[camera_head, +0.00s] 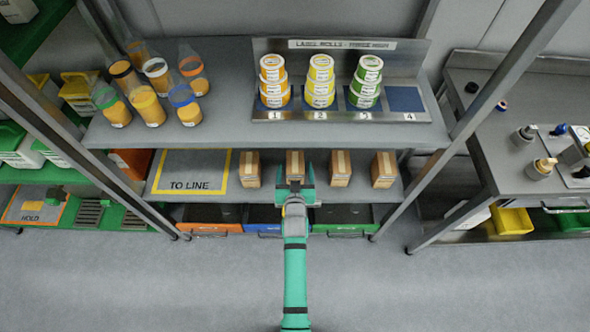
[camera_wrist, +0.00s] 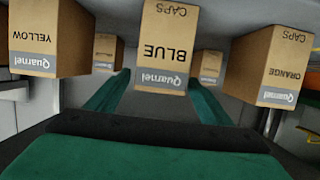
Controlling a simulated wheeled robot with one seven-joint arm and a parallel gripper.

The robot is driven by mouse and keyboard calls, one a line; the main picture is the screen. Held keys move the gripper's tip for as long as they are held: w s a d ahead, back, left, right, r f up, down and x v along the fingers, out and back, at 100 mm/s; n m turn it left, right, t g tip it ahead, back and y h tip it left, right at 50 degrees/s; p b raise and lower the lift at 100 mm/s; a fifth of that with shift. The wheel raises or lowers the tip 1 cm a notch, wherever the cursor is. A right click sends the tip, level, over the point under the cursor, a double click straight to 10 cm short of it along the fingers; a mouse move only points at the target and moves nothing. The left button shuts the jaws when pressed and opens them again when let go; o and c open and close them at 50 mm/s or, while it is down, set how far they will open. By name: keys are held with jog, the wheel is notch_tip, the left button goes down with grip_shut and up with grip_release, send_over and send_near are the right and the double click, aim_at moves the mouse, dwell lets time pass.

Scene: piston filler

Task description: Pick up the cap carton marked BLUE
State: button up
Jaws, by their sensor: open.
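The cap carton marked BLUE (camera_wrist: 165,45) is a tan box with a grey Quarnel label, at the top middle of the wrist view. In the head view the carton (camera_head: 295,160) straight ahead of my gripper (camera_head: 295,188) stands on the lower shelf, partly hidden by it. My gripper is open and empty. In the wrist view its two green fingers (camera_wrist: 158,102) point toward the BLUE carton, one to each side. Whether they overlap its sides is unclear.
Cartons marked YELLOW (camera_wrist: 48,38) and ORANGE (camera_wrist: 268,65) flank it closely. Smaller cartons show behind. The upper shelf (camera_head: 230,130) overhangs, carrying label rolls (camera_head: 320,80) and bottles (camera_head: 145,100). The TO LINE mat (camera_head: 192,170) is empty. Coloured bins (camera_head: 262,215) sit below.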

aim_at(295, 157)
jog(key=shift+x, duration=3.45)
jog(key=c, duration=1.3)
